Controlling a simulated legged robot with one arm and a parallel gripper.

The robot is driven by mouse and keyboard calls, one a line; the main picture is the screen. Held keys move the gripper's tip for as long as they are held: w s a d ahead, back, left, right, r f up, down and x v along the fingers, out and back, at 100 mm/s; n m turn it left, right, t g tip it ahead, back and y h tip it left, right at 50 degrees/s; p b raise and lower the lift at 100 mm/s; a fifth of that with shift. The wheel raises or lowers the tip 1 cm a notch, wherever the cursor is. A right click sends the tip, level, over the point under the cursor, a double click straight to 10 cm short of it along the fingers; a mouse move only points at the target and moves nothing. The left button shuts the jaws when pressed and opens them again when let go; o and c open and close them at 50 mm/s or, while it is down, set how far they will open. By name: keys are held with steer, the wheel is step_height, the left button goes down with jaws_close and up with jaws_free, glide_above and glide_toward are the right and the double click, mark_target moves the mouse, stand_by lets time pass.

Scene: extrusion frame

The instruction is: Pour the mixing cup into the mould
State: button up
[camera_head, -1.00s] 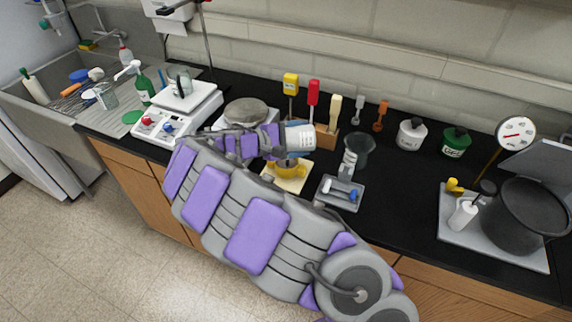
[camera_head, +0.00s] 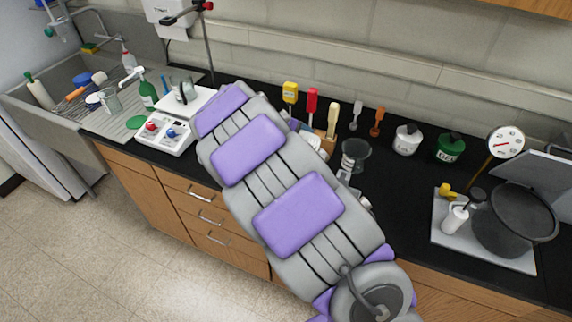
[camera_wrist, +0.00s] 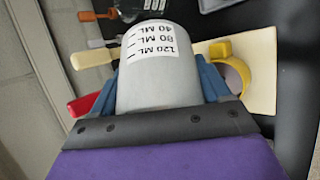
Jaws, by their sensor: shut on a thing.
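The mixing cup (camera_wrist: 160,88) is a pale grey cup with a white label marked 40, 80 and 120 ML, upside down in the wrist view. My gripper (camera_wrist: 158,76) is shut on it, with a blue finger at each side. The yellow mould (camera_wrist: 242,64) sits on a cream board (camera_wrist: 262,82), right of the cup in the wrist view; its grey opening is partly covered by the right finger. The cup's mouth and contents are not visible. In the head view my arm hides the mould and most of the cup.
Tools with yellow, red and cream (camera_head: 332,116) handles stand behind the arm. A clear dark cup (camera_head: 356,153) is to its right. A white scale (camera_head: 166,133) stands left. A black pot (camera_head: 512,220) and gauge (camera_head: 505,142) are far right.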

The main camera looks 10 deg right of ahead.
steer(key=r+y+p, duration=0.1)
steer(key=y+p, duration=0.1)
steer(key=p, duration=0.1)
steer(key=shift+r, duration=0.4)
steer(key=y+p, duration=0.2)
steer(key=p, duration=0.1)
steer(key=shift+d+f+m, duration=0.15)
steer(key=shift+d+m, duration=0.1)
steer(key=shift+m, duration=0.15)
steer(key=shift+d+f+y+p, duration=0.6)
steer(key=shift+f+y+p, duration=0.2)
steer(key=shift+f+p, duration=0.1)
steer(key=d+f+y+p, duration=0.1)
steer(key=f+y+p, duration=0.1)
steer(key=f+p, duration=0.1)
steer(key=d+f+y+p, duration=0.1)
steer(key=f+p, duration=0.1)
steer(key=shift+d+m+t+y, duration=0.3)
steer(key=shift+m+y, duration=0.1)
steer(key=shift+d+y+p, duration=0.25)
steer(key=shift+y+p, duration=0.05)
steer(key=shift+p, duration=0.1)
steer(key=shift+d+f+b, duration=0.15)
steer(key=shift+d+b, duration=0.05)
steer(key=shift+b, duration=0.4)
steer(key=shift+s+d+y, duration=0.1)
steer(key=shift+y, duration=0.3)
